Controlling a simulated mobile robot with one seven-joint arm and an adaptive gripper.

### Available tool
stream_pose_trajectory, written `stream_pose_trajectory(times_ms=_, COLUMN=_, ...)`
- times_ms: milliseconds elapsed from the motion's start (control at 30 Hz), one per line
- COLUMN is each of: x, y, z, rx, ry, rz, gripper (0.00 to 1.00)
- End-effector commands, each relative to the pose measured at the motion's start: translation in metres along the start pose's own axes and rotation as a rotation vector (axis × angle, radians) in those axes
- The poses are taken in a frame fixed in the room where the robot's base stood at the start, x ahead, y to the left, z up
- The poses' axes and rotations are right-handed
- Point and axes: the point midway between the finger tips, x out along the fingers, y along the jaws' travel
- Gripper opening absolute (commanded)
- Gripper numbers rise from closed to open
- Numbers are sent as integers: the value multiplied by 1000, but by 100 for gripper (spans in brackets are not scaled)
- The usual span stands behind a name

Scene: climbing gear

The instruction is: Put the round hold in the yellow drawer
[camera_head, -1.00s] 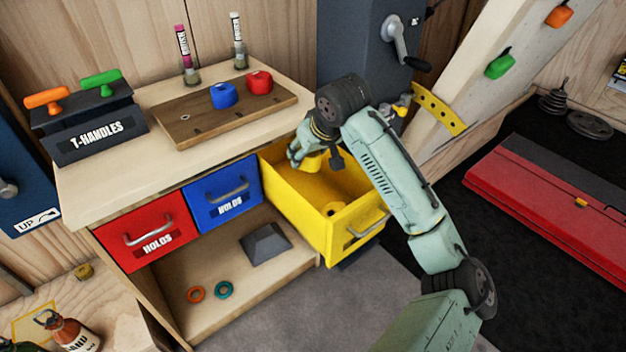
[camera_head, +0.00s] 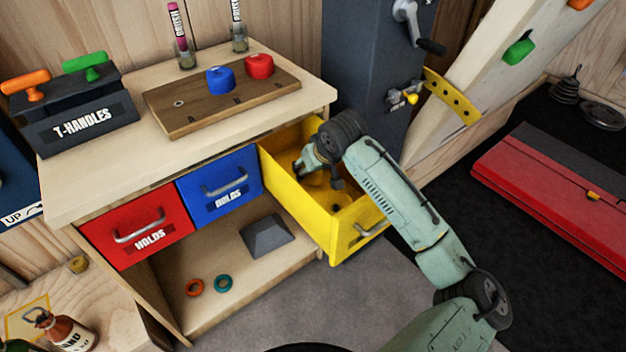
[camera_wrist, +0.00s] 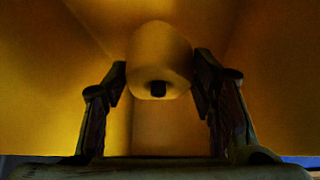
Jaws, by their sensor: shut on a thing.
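The yellow drawer (camera_head: 290,205) stands open at the right end of the workbench. My gripper (camera_head: 313,172) is down inside it, between its walls. It is shut on a round yellow hold (camera_wrist: 160,50), which sits between the two fingers in the wrist view, with a dark hole in its face. In the head view the held hold (camera_head: 316,180) is partly hidden by my gripper. I cannot tell whether it touches the drawer floor.
Closed red (camera_head: 137,232) and blue (camera_head: 220,189) drawers are to the left. A wooden board (camera_head: 215,105) with a blue hold (camera_head: 220,80) and a red hold (camera_head: 259,66) lies on the bench top. A T-handles box (camera_head: 80,120) stands at the left.

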Motion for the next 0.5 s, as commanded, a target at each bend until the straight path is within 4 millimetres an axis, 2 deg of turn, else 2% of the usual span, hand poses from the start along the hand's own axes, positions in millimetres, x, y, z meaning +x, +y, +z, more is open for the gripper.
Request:
stream_pose_trajectory(times_ms=300, x=31, y=0, z=20, rx=1, ry=0, rz=-1, gripper=13)
stream_pose_trajectory(times_ms=500, x=35, y=0, z=22, rx=-1, ry=2, rz=0, gripper=13)
